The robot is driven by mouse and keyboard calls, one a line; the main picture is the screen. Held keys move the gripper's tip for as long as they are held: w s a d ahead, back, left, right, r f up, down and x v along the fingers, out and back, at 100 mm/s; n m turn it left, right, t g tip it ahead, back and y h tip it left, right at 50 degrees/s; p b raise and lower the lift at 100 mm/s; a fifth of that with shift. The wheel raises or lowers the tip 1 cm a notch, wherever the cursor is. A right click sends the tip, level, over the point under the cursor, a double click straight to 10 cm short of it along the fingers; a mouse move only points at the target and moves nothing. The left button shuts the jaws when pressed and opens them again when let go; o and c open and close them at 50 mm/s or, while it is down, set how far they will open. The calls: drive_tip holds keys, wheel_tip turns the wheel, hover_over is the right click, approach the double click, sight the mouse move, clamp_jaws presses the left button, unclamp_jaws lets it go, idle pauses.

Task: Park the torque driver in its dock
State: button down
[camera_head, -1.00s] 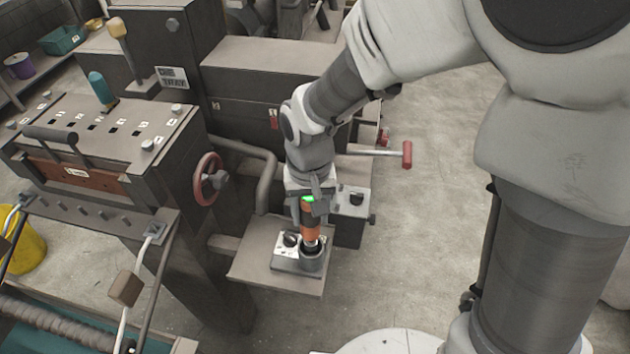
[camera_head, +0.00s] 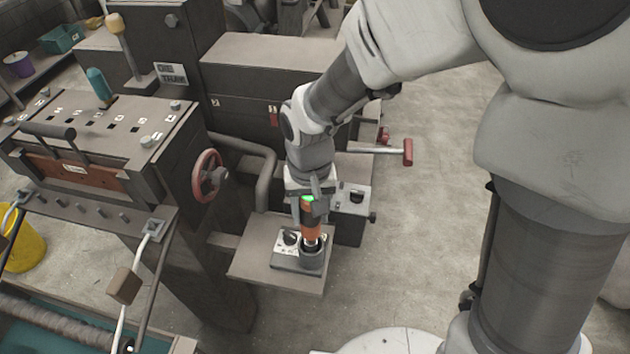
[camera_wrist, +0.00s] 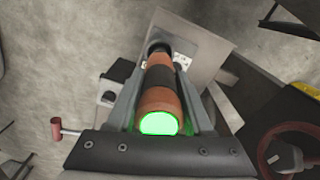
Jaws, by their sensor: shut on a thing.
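The torque driver (camera_head: 311,229) has an orange and black body with a lit green end. My gripper (camera_head: 312,203) is shut on its upper part and holds it upright. In the wrist view the driver (camera_wrist: 160,97) lies between the two fingers of my gripper (camera_wrist: 160,85), its green end toward the camera. The dock (camera_head: 311,259) is a dark round cup on a small base plate with a black knob, on a grey shelf. The driver's lower end is at the cup's mouth, seemingly inside it. How deep it sits I cannot tell.
The grey shelf (camera_head: 258,262) has bare room left of the dock. A box with a round opening (camera_head: 352,198) stands just behind. A red handwheel (camera_head: 207,176) and a curved pipe are to the left. A red-handled lever (camera_head: 407,152) sticks out at right.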

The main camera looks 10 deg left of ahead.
sight(311, 232)
drive_tip(key=shift+f+b, duration=2.75)
drive_tip(key=shift+f, duration=0.6)
idle(2.6)
drive_tip(key=shift+c, duration=1.1)
unclamp_jaws()
wheel_tip(311, 232, up, 17)
drive_tip(key=shift+d+r+p, duration=0.1)
drive_tip(key=shift+r+p, duration=0.1)
drive_tip(key=shift+p, duration=0.9)
drive_tip(key=s+d+r+m+t, duration=0.1)
drive_tip(key=s+d+t, duration=0.1)
drive_tip(key=d, duration=0.4)
drive_tip(key=s+d+r+t, duration=0.1)
drive_tip(key=s+d+r, duration=0.1)
drive_tip(key=d, duration=0.5)
drive_tip(key=s+d+r+m+t, duration=0.1)
drive_tip(key=s+d+r+t, duration=0.1)
drive_tip(key=d, duration=0.4)
drive_tip(key=shift+s+d+m+t, duration=0.3)
drive_tip(key=shift+s+d, duration=0.1)
drive_tip(key=shift+s, duration=0.4)
